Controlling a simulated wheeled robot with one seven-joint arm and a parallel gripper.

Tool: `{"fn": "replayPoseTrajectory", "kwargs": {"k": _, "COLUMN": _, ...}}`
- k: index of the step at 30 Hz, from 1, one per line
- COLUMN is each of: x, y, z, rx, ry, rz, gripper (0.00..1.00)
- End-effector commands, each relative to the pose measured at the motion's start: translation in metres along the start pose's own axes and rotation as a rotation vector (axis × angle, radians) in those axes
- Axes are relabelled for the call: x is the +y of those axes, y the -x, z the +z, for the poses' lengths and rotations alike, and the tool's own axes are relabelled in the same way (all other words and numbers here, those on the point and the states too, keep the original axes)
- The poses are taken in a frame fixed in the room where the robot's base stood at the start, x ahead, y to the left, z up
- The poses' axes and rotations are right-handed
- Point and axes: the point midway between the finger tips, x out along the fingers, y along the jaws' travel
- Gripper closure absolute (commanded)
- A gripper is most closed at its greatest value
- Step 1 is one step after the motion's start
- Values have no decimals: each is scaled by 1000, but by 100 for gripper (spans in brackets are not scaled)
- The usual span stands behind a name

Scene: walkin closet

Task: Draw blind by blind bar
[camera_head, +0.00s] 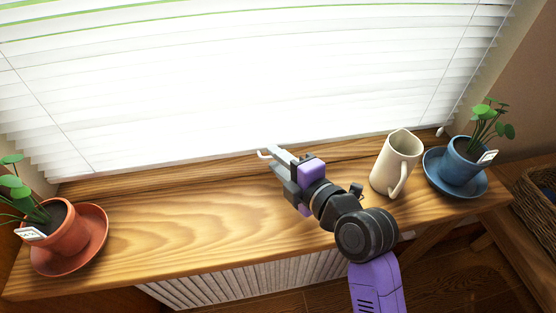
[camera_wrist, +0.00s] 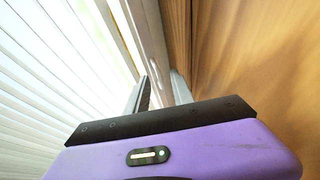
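The white slatted blind (camera_head: 220,80) hangs across the window in the head view, its lower edge just above the wooden sill. Its pale bottom bar (camera_head: 130,169) runs along that edge. My gripper (camera_head: 270,154) is at the middle of this edge, pointing toward the blind. In the wrist view the blind (camera_wrist: 50,85) fills the left side, and the two fingers of my gripper (camera_wrist: 160,92) stand apart. A pale strip runs between or just beyond the fingertips; glare hides whether it is the bar and whether they touch it.
The wooden sill (camera_head: 170,215) is clear left of my arm. A cream pitcher (camera_head: 393,165) stands close to its right. A blue potted plant (camera_head: 462,160) is at the right end, a terracotta one (camera_head: 62,235) at the left. A wicker basket (camera_head: 540,195) is far right.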

Motion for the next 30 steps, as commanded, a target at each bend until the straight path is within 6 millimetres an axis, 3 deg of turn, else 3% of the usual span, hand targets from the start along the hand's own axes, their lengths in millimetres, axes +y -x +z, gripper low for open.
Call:
{"fn": "replayPoseTrajectory", "kwargs": {"k": 8, "x": 0, "y": 7, "z": 0, "rx": 0, "ry": 0, "rz": 2, "gripper": 71}}
{"fn": "replayPoseTrajectory", "kwargs": {"k": 21, "x": -1, "y": 70, "z": 0, "rx": -1, "ry": -1, "rz": 1, "gripper": 71}}
{"fn": "replayPoseTrajectory", "kwargs": {"k": 30, "x": 0, "y": 78, "z": 0, "rx": 1, "ry": 0, "rz": 0, "gripper": 71}}
